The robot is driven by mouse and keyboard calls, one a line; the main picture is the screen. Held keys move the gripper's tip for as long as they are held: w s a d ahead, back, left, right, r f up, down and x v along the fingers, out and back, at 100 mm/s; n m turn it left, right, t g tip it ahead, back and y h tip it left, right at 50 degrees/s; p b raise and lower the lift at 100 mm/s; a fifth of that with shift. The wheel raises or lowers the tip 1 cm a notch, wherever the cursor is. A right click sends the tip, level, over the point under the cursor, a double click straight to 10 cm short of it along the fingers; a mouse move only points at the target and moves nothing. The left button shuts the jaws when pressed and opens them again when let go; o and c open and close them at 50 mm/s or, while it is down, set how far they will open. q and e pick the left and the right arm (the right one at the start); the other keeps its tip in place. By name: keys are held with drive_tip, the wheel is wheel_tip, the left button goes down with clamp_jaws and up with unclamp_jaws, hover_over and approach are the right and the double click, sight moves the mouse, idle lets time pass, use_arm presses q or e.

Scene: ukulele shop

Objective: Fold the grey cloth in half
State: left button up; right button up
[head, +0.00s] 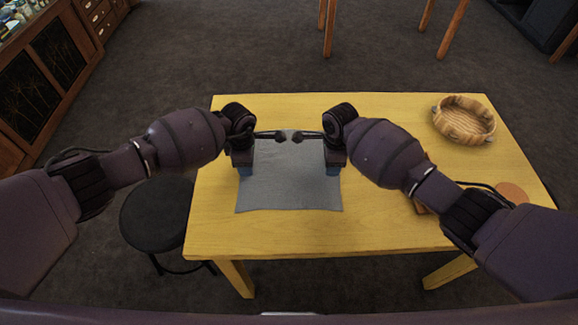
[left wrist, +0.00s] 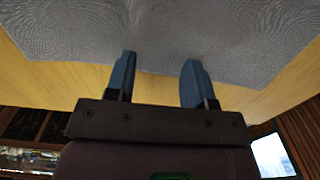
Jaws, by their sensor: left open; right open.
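The grey cloth (head: 288,185) lies flat and spread out on the yellow table, and its far part is partly hidden by my grippers. In the left wrist view the cloth (left wrist: 165,35) fills the top, with a wavy edge near the fingertips. My left gripper (head: 245,172) points down over the left side of the cloth. Its two blue fingers (left wrist: 158,75) are apart with nothing between them, their tips at the cloth's edge; I cannot tell if they touch it. My right gripper (head: 333,171) points down at the cloth's right side, open, its tips small in view.
The yellow table (head: 215,225) has bare room in front of the cloth. A wooden basket (head: 464,120) stands at the back right. A round tan object (head: 511,192) lies at the right, partly behind my right arm. A black stool (head: 157,215) stands left of the table.

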use_arm(q)
drive_tip(key=shift+f, duration=0.15)
clamp_jaws()
use_arm(e)
drive_tip(key=shift+f, duration=0.1)
clamp_jaws()
